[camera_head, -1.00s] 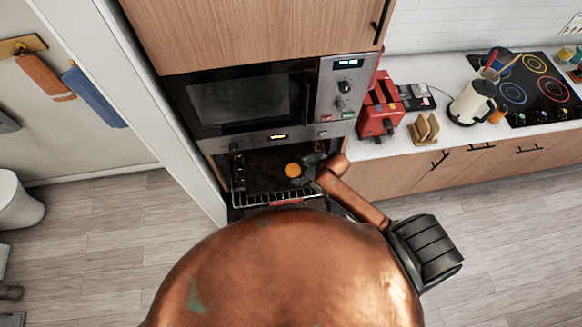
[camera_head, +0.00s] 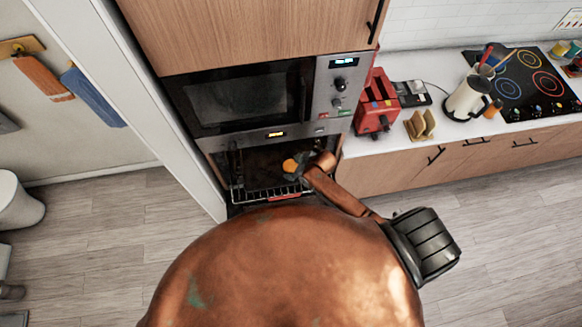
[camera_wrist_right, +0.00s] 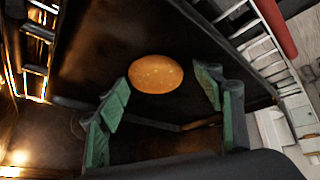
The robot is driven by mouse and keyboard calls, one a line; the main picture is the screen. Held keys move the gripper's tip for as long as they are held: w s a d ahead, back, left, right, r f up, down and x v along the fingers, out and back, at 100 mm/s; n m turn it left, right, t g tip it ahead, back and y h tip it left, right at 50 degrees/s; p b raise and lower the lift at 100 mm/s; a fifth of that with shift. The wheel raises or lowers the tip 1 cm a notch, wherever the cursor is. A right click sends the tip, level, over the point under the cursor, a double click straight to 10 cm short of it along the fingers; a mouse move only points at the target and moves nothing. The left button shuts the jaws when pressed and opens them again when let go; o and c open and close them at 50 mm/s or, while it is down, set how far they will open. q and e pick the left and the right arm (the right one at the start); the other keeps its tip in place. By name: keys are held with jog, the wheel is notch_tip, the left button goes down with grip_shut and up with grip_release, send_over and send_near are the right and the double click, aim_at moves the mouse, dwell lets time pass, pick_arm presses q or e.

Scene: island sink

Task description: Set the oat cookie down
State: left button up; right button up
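The oat cookie (camera_head: 290,165), round and orange-brown, shows inside the open oven (camera_head: 255,165) below the microwave. In the right wrist view the cookie (camera_wrist_right: 156,74) appears to lie flat on a dark tray (camera_wrist_right: 110,40). My right gripper (camera_head: 297,172) reaches into the oven from the right, close beside the cookie. In the right wrist view its green fingers (camera_wrist_right: 164,92) are spread wide, with the cookie just beyond and between their tips, and a gap shows on each side. Whether the gripper touches the tray is hard to tell. My left gripper is not in view.
A wire rack (camera_head: 262,194) stands at the oven's front, and the rack's rails show beside the tray in the wrist view. A red toaster (camera_head: 376,105), a toast holder (camera_head: 420,125) and a kettle (camera_head: 467,100) stand on the counter to the right.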

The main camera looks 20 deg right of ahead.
jog(key=shift+s+d+f, duration=0.2)
jog(key=shift+s+f, duration=0.05)
jog(key=c, duration=1)
jog(key=shift+r, duration=0.1)
jog(key=shift+c, duration=0.2)
